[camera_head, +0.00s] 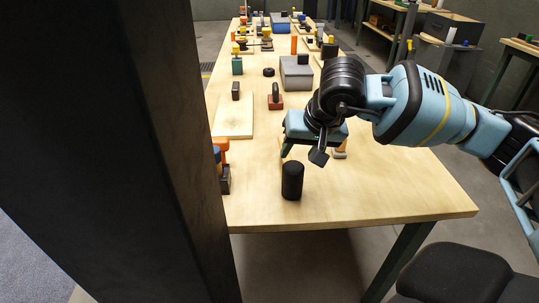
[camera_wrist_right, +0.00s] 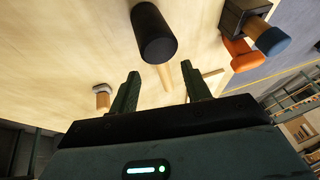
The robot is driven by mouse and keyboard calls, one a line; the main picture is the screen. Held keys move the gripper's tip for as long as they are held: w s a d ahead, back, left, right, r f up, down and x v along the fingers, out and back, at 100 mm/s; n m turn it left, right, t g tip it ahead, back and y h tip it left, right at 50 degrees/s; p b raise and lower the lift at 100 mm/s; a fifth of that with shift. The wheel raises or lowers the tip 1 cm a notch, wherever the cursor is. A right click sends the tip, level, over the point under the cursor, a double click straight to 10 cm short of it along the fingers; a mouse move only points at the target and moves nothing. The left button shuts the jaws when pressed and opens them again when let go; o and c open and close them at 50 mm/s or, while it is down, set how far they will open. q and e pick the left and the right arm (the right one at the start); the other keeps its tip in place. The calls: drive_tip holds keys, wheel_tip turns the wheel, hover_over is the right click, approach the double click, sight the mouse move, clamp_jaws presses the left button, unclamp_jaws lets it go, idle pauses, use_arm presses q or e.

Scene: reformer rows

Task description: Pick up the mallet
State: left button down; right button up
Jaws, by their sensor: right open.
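The mallet has a black cylindrical head (camera_head: 292,181) standing near the front of the wooden table. In the right wrist view the head (camera_wrist_right: 154,34) is at the upper middle, and a pale wooden handle (camera_wrist_right: 165,76) runs from it toward my gripper. In the head view the handle is mostly hidden behind the head and my gripper. My right gripper (camera_head: 302,156) is just behind the head. In the right wrist view its two fingers (camera_wrist_right: 161,88) are apart, with the handle showing in the gap, not clamped. My left gripper is not in view.
An orange-and-blue item by a dark block (camera_head: 223,181) is at the table's left edge. A small wood-handled tool (camera_head: 340,150) is right of my gripper. The table's front right is clear.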

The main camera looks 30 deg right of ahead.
sight(290, 165)
drive_tip(key=shift+b+x, duration=0.45)
drive_tip(key=shift+x, duration=3.55)
drive_tip(key=shift+d, duration=0.2)
clamp_jaws()
